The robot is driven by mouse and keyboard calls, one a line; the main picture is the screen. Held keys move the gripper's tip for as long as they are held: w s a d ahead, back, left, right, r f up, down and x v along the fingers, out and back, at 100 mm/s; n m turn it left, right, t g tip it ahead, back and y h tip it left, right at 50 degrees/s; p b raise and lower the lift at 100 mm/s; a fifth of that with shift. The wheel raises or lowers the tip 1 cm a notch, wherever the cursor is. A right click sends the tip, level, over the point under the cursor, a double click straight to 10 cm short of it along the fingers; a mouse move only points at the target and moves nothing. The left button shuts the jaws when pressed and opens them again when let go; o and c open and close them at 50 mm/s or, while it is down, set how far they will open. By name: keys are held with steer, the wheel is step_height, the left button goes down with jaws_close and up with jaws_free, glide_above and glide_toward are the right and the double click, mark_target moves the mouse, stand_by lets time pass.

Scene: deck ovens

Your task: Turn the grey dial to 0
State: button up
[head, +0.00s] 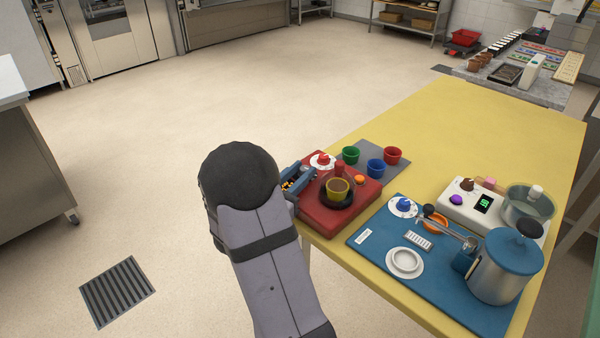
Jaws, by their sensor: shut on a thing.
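I cannot make out a grey dial in the head view; the grey lilac arm with its dark round joint is mine and covers part of the scene at the left of the table. A red dial (322,160) on a white disc sits at the back of the red unit (337,219). A blue dial (403,205) on a white disc sits on the blue mat (376,247). A white device (478,216) carries a brown knob (467,184) and a purple knob (456,200).
A steel-blue canister (505,268) and a white dish (404,261) are on the mat. The far yellow tabletop (470,125) is clear.

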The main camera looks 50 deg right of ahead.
steer(key=o, duration=1)
steer(key=shift+o, duration=0.2)
steer(key=shift+s+a+b, duration=0.1)
steer(key=shift+s+a, duration=0.15)
steer(key=shift+a, duration=0.95)
steer(key=shift+s+a+b, duration=0.15)
steer(key=shift+s+a, duration=0.05)
steer(key=shift+a, duration=1.05)
steer(key=shift+s+a+b, duration=0.1)
steer(key=shift+s+a, duration=0.15)
steer(key=shift+a, duration=0.95)
